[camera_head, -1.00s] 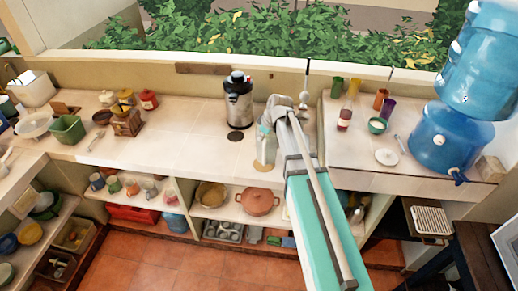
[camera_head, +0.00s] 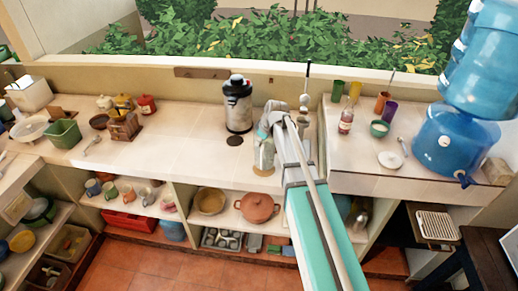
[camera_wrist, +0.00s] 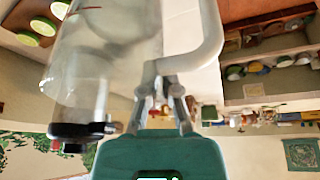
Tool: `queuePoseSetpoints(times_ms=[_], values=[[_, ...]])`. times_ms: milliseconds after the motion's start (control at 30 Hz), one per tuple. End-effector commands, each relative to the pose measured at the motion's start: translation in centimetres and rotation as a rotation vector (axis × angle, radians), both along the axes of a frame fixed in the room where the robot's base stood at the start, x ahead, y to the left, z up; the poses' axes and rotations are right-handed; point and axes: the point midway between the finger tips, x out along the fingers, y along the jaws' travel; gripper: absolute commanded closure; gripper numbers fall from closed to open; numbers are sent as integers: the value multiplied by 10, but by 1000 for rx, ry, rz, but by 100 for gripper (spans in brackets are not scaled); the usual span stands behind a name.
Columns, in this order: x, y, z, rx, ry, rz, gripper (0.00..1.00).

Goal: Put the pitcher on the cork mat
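The pitcher (camera_head: 264,158) is clear, with a pale handle, and is at the front of the counter in the head view. It fills the upper left of the wrist view (camera_wrist: 105,55). My gripper (camera_wrist: 165,75) is shut on its handle. In the head view my gripper (camera_head: 277,117) is partly hidden by my own arm. I cannot tell whether the pitcher's base touches the counter.
The counter (camera_head: 185,145) left of the mat is clear. A raised counter at right holds cups, a sauce bottle (camera_head: 346,120) and a blue water jug (camera_head: 455,138). Pots stand on the shelf below.

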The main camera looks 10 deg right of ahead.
Motion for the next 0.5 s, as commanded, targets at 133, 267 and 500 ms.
queuePoseSetpoints(times_ms=[133,267,500], values=[[3,0,-4,0,-1,1,100],[9,1,-12,0,-1,1,100],[8,1,-31,0,-1,1,100]])
